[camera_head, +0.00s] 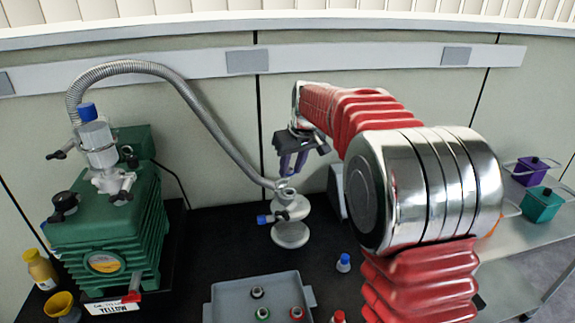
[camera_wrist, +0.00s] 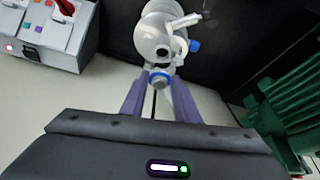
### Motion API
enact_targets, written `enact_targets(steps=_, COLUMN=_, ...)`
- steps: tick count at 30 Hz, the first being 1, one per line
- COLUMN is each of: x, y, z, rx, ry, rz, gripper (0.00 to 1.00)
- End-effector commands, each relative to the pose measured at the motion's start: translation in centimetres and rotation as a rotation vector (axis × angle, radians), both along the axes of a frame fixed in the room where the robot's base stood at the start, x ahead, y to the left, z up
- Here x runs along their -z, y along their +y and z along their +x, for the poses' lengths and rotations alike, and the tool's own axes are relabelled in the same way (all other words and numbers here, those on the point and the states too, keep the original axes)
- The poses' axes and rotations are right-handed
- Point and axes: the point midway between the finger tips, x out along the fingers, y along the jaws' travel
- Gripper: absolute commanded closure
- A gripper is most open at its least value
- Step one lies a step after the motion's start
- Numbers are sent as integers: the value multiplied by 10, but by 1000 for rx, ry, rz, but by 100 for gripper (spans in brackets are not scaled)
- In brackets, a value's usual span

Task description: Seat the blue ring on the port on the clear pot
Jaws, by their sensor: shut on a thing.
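The clear pot (camera_head: 289,234) is a pale, shiny vessel on the dark bench, with a blue-handled valve (camera_head: 264,219) on its left side. In the wrist view the pot (camera_wrist: 158,40) stands just beyond my fingertips, with a dark opening facing me. My gripper (camera_head: 291,173) points down above the top of the pot. Its purple fingers are shut on the blue ring (camera_wrist: 160,75), which shows between the fingertips (camera_wrist: 160,84) with a metallic part. In the head view the ring is too small to make out. I cannot tell whether it touches the port.
A ribbed hose (camera_head: 195,105) runs from the green pump (camera_head: 110,220) to the pot area. A grey tray (camera_head: 225,295) holds black, green and red-ringed pieces. A small blue-topped piece (camera_head: 343,262) stands right of it. A switch box (camera_wrist: 50,38) shows in the wrist view.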

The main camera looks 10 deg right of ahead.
Motion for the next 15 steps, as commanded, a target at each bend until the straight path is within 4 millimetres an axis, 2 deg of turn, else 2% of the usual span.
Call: enact_targets(steps=15, x=36, y=-1, z=0, rx=1, ry=1, rz=0, gripper=93)
